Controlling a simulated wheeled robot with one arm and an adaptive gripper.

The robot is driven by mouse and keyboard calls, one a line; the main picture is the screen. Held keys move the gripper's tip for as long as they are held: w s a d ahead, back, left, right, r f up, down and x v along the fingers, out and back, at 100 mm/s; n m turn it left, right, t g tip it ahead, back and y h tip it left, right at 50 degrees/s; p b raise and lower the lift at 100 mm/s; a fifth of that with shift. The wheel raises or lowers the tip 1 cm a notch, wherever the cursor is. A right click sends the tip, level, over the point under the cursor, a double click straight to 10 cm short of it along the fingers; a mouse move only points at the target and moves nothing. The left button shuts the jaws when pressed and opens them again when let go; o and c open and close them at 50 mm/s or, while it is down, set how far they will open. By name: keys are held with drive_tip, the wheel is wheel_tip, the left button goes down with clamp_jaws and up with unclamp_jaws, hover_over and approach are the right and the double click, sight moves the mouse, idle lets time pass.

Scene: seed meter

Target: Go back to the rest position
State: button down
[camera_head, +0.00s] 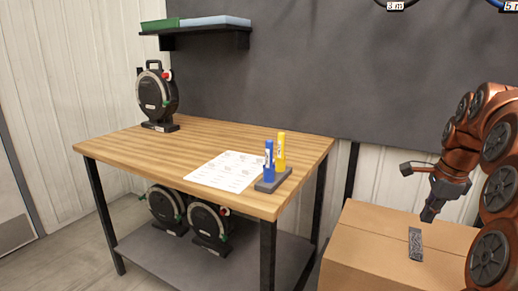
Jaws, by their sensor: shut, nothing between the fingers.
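My gripper (429,212) is at the right, at the end of my copper-coloured arm. It points down beside and above a cardboard box (372,233) and is shut with nothing in it. The wooden table (125,141) stands to the left, apart from the gripper.
A black reel device (157,98) stands on the table's back left. A paper sheet (222,171) lies near a dark holder (273,180) with a blue marker (269,160) and a yellow marker (281,149). Two reels (209,225) sit on the lower shelf (150,248). A wall shelf (200,29) holds folders.

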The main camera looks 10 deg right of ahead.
drive_tip(key=s+a+f+n+g, duration=0.1)
drive_tip(key=s+a+f+n, duration=0.2)
drive_tip(key=a, duration=0.5)
drive_tip(key=s+a+f+n+g, duration=0.1)
drive_tip(key=s+a+f+n, duration=0.1)
drive_tip(key=a+n, duration=0.4)
drive_tip(key=s+a+f+n+g, duration=0.1)
drive_tip(key=s+a+f+n, duration=0.2)
drive_tip(key=a, duration=0.6)
drive_tip(key=s+a+f+n+g, duration=0.1)
drive_tip(key=s+a+f+n, duration=0.25)
drive_tip(key=s, duration=0.25)
drive_tip(key=s+a+f+n, duration=0.2)
drive_tip(key=s+n, duration=0.2)
drive_tip(key=s, duration=0.2)
drive_tip(key=s+a+f+n+g, duration=0.1)
drive_tip(key=s+a+f+n, duration=0.1)
drive_tip(key=s+n, duration=0.3)
wheel_tip(320, 180, up, 24)
drive_tip(key=s+m+p, duration=0.1)
drive_tip(key=s+p, duration=0.1)
drive_tip(key=p, duration=2.1)
drive_tip(key=shift+r+t, duration=0.15)
drive_tip(key=shift+t, duration=0.25)
drive_tip(key=shift+a, duration=0.1)
